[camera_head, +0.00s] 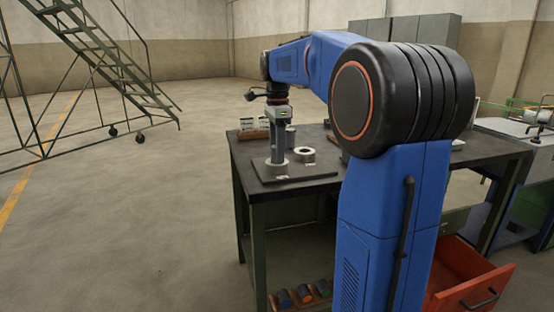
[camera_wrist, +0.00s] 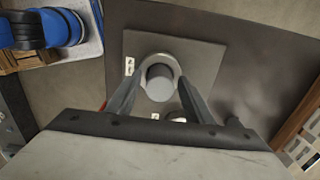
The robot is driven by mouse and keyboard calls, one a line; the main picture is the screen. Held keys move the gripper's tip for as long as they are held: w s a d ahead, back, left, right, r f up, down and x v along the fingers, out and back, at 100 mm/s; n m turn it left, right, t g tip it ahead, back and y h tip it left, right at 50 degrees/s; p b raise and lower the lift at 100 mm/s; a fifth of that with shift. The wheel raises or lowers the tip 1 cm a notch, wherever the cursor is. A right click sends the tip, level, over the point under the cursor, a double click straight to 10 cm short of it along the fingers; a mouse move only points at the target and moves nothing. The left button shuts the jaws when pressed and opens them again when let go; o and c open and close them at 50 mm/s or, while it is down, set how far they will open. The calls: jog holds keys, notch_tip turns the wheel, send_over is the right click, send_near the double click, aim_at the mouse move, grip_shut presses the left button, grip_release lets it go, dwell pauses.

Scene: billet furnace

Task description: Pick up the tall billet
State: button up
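My gripper (camera_head: 278,158) points straight down over a dark square plate (camera_head: 318,173) on the workbench. In the wrist view its two fingers (camera_wrist: 160,78) are apart, one on each side of a grey upright cylinder (camera_wrist: 159,72), which looks like the tall billet. Gaps show between the fingers and the cylinder. A pale ring (camera_wrist: 155,97) surrounds the cylinder's foot on the plate (camera_wrist: 205,55). In the head view the fingers largely hide the cylinder, and the ring (camera_head: 277,171) shows below them. A second pale ring (camera_head: 304,155) stands to the right.
A grey cylindrical object (camera_head: 290,137) stands behind the gripper on the workbench (camera_head: 255,190). A rack with white items (camera_head: 252,130) is at the back left edge. An orange drawer (camera_head: 470,280) hangs open at lower right. A metal staircase (camera_head: 100,65) stands far left; floor between is clear.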

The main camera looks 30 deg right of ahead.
grip_shut()
jog(key=shift+r, duration=0.1)
notch_tip(320, 180, up, 10)
jog(key=shift+f, duration=0.8)
